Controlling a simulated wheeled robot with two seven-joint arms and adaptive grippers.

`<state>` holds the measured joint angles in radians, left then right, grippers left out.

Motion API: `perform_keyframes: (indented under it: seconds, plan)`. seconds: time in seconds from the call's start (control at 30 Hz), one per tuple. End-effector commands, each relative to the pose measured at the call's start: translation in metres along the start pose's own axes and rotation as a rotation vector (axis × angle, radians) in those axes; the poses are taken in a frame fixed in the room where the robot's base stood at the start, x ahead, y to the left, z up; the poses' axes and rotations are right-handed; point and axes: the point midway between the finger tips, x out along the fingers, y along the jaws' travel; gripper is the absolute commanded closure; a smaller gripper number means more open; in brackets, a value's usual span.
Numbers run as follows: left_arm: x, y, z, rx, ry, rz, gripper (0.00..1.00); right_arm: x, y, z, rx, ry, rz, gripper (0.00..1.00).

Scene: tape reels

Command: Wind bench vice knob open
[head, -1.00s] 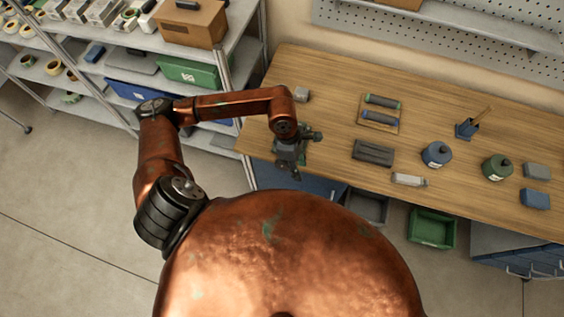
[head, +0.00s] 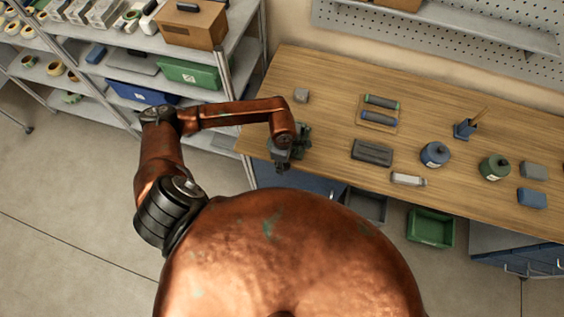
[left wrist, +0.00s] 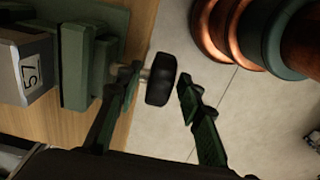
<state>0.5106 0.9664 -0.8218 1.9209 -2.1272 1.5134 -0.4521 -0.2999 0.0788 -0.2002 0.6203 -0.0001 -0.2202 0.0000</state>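The green bench vice (head: 303,137) sits at the front left of the bench, partly hidden under my left arm. In the left wrist view its green body (left wrist: 75,65) is at the left, beside a grey block marked 57. The black knob (left wrist: 160,80) sticks out from the vice on a short, light shaft, past the bench edge. My left gripper (left wrist: 157,82) is open, with one fingertip on each side of the knob in this view and gaps visible. I cannot tell its depth relative to the knob. In the head view the left gripper (head: 283,158) is at the bench's front edge. My right gripper is not in view.
Shelving (head: 235,60) is at the left. A green bin (head: 431,228) is below the bench.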

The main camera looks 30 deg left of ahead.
Motion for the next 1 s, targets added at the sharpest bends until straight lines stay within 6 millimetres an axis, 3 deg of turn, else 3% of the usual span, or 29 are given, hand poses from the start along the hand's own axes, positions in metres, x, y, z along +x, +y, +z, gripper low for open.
perform_keyframes:
  seconds: [0.13, 0.63, 0.83, 1.0]
  plan:
    - [0.000, 0.000, 0.000, 0.000, 0.000, 0.000, 0.65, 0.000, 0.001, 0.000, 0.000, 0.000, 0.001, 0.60]
    - [0.000, 0.000, 0.000, 0.000, 0.000, -0.001, 1.00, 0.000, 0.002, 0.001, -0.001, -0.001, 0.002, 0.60]
    - [0.001, 0.000, -0.001, -0.001, -0.007, -0.001, 1.00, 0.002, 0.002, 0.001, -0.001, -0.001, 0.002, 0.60]
    - [0.005, -0.001, -0.003, -0.002, -0.079, -0.003, 1.00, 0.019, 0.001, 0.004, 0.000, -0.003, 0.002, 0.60]
